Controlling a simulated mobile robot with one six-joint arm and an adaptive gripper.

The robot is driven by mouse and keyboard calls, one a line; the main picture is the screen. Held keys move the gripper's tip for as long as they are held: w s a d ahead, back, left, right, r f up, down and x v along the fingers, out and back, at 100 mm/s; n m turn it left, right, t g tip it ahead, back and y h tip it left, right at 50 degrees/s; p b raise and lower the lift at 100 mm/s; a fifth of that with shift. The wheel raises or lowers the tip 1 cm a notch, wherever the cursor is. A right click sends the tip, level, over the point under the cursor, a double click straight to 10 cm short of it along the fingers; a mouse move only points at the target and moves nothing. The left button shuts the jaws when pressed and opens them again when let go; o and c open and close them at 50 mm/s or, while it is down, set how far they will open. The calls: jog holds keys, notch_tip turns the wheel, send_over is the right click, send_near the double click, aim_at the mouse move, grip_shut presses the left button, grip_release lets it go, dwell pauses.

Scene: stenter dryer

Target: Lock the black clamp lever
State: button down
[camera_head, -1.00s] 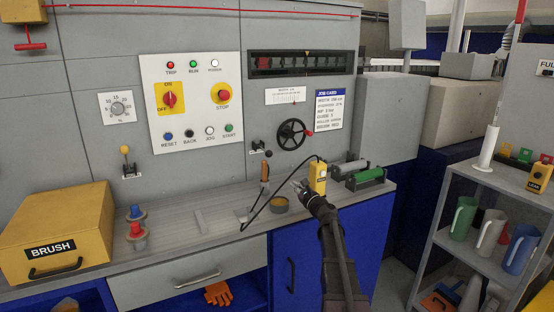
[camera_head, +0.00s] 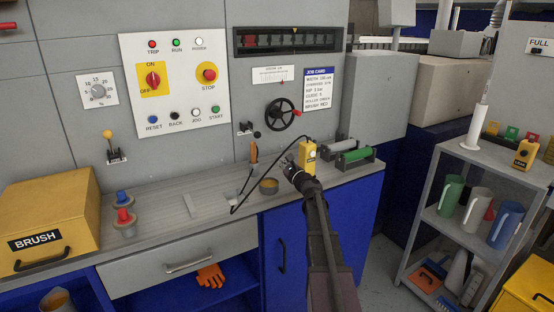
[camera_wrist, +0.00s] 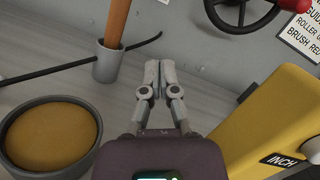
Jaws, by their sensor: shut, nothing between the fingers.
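A small black lever (camera_head: 246,128) with a black ball end (camera_head: 257,135) sits on the grey panel, left of the black handwheel (camera_head: 283,113), in the head view. I take it to be the clamp lever. The ball points down to the right. The lever is not seen in the wrist view. My gripper (camera_head: 288,163) is over the worktop, below and right of the lever and apart from it. In the wrist view my gripper (camera_wrist: 159,78) has its fingers together and empty, pointing at the panel.
A yellow INCH pendant (camera_head: 308,151) stands close right of my gripper; it also shows in the wrist view (camera_wrist: 270,120). A wooden-handled tool (camera_wrist: 117,22) stands in a grey holder (camera_wrist: 107,65) to the left, beside a round tub (camera_wrist: 50,138). A black cable (camera_head: 240,195) crosses the worktop.

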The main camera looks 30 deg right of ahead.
aim_at(253, 132)
jog(key=w+a+r+p, duration=0.3)
jog(key=w+r+p, duration=0.2)
jog(key=w, duration=0.3)
jog(key=shift+w, duration=0.35)
dwell(0.4)
jog(key=shift+r, duration=0.1)
jog(key=shift+r, duration=0.1)
jog(key=shift+r+p, duration=0.15)
jog(key=shift+p, duration=0.5)
jog(key=shift+r+g+p, duration=0.25)
jog(key=shift+g+p, duration=0.15)
jog(key=shift+p, duration=0.2)
